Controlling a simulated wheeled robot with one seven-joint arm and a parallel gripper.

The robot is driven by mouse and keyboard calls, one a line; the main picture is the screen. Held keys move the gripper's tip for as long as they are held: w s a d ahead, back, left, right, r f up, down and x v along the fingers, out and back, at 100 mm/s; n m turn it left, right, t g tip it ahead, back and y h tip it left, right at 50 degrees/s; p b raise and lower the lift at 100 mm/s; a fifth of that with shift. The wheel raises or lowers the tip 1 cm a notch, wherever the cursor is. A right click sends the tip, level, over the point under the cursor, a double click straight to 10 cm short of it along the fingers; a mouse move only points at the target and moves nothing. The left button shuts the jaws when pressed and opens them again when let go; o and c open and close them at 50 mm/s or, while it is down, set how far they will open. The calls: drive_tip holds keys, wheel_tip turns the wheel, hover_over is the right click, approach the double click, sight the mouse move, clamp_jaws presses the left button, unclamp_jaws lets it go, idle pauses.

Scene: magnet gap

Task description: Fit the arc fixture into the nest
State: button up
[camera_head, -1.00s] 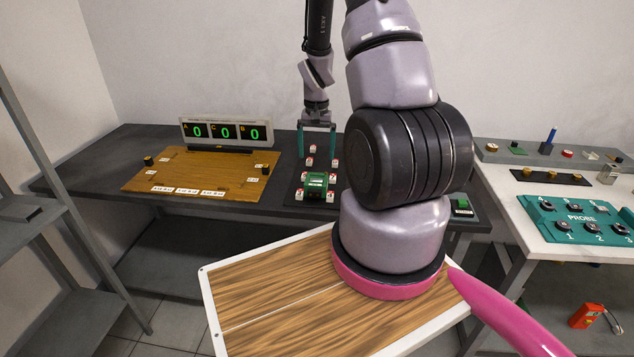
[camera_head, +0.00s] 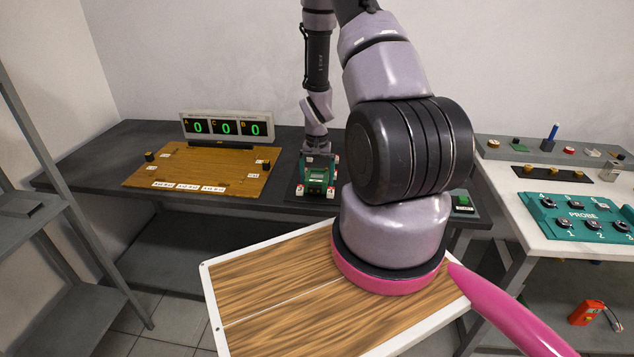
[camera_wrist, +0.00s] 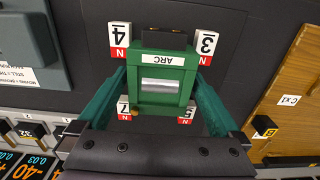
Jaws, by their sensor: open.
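The arc fixture is a green block marked ARC (camera_wrist: 160,65) with a silver plate on top. In the head view the fixture (camera_head: 315,180) sits on the dark bench, below my wrist. My gripper (camera_wrist: 158,88) is open, with one teal finger on each side of the fixture. Whether the fingers touch it, I cannot tell. Red-and-white N blocks numbered 4 (camera_wrist: 119,40), 3 (camera_wrist: 208,46), 7 (camera_wrist: 124,108) and 5 (camera_wrist: 186,113) stand around its corners. I cannot make out which thing is the nest.
A wooden board (camera_head: 200,172) with tags lies left on the bench, before a display (camera_head: 227,127) reading zeros. A teal probe panel (camera_head: 577,217) stands on the white table at right. A small green-topped item (camera_head: 462,203) is at the bench's right end.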

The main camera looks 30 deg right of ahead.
clamp_jaws()
